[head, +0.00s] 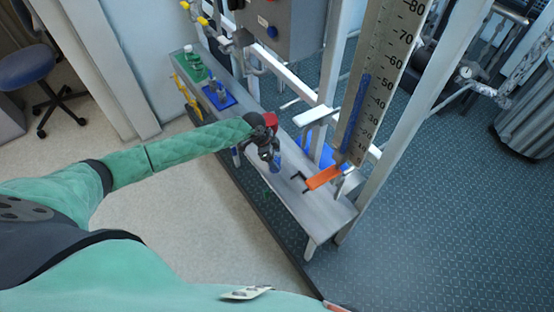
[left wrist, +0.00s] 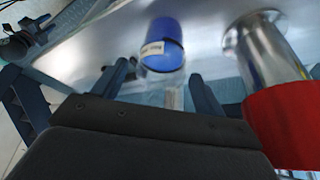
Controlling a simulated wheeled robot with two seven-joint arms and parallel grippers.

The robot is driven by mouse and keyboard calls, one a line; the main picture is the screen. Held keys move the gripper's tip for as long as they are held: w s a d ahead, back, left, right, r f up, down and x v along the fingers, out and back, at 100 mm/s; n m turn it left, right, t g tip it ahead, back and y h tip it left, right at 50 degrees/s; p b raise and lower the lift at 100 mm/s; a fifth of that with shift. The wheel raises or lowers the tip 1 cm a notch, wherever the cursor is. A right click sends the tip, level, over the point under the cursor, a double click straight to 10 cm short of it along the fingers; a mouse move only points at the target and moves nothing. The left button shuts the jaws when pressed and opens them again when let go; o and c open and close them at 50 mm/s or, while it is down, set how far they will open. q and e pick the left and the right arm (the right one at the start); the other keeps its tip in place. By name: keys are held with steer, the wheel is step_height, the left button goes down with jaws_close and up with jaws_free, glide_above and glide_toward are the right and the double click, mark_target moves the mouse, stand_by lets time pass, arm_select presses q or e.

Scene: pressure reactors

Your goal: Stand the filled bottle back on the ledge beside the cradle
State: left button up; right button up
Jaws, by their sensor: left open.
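My left gripper (head: 267,155) is over the front part of the grey metal ledge (head: 316,208). Its jaws are open. A small blue bottle (head: 276,165) with a pale label is right at its fingertips and seems to stand on the ledge. In the left wrist view the blue bottle (left wrist: 163,45) shows ahead of the gap between the two fingers (left wrist: 160,88), with its lower part less clear. I cannot tell whether a finger touches it. I cannot make out the cradle for certain. My right gripper is not in view.
A red-sleeved metal pipe (left wrist: 295,120) stands close right of the gripper; its red part (head: 270,119) shows behind it.

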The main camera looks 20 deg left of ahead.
arm_select(q)
steer(key=b+v, duration=0.2)
steer(key=v, duration=0.8)
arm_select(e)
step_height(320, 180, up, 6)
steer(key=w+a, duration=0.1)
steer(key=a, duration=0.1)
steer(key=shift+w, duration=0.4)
arm_select(q)
steer(key=s+d+f+n+t, duration=0.1)
steer(key=s+d+n+t, duration=0.15)
steer(key=s+d, duration=1.2)
steer(key=s+a+r+n+y, duration=0.1)
steer(key=s+a+n+y, duration=0.1)
steer(key=s+a+n, duration=0.55)
steer(key=s+a+r+n+y, duration=0.1)
steer(key=s+a+n+y, duration=0.3)
steer(key=s, duration=0.7)
step_height(320, 180, down, 21)
steer(key=w+m+g+h, duration=0.1)
steer(key=h, duration=0.1)
steer(key=s+d+f, duration=0.1)
steer(key=s+f, duration=0.2)
steer(key=f, duration=0.8)
steer(key=s+f+g, duration=0.1)
steer(key=s+f, duration=0.3)
steer(key=f, duration=0.8)
steer(key=shift+d+f, duration=0.25)
steer(key=shift+d, duration=0.15)
